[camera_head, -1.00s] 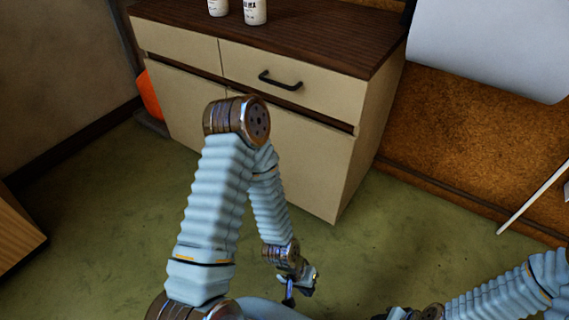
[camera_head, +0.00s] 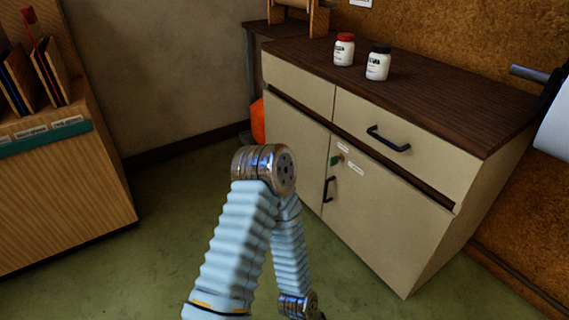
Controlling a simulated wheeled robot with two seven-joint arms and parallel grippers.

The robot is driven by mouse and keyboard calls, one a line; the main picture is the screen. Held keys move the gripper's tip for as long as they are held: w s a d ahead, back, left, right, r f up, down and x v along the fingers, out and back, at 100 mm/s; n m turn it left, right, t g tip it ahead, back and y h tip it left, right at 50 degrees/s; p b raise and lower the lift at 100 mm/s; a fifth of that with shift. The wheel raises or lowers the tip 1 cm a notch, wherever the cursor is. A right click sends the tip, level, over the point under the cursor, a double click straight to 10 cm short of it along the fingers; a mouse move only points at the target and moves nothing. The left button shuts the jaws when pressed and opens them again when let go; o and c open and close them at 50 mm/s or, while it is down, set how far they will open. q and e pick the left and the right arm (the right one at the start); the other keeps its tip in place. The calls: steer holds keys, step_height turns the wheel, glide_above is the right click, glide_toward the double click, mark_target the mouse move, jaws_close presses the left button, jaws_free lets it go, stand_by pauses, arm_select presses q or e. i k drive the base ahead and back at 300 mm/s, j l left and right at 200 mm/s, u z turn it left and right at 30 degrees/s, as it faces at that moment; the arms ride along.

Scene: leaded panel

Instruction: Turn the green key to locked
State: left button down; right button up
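The green key (camera_head: 336,160) is small and sits in the cabinet's lower right door, near that door's upper left corner. Small white labels (camera_head: 352,167) are beside it, too small to read. I cannot tell which way the key is turned. The lower right door (camera_head: 385,205) looks closed and has a black handle (camera_head: 329,189) below the key. My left arm rises in front of the cabinet, its elbow left of the key and its forearm pointing down. The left gripper is below the picture's edge. The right gripper is out of view.
The cabinet (camera_head: 300,78) has a dark wooden top with a red-capped jar (camera_head: 344,49) and a black-capped jar (camera_head: 377,64). A drawer handle (camera_head: 388,139) sticks out above the door. A wooden rack (camera_head: 62,185) stands at left. Green floor (camera_head: 160,225) is open between.

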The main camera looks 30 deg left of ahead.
mark_target(333, 161)
steer(key=u, duration=0.8)
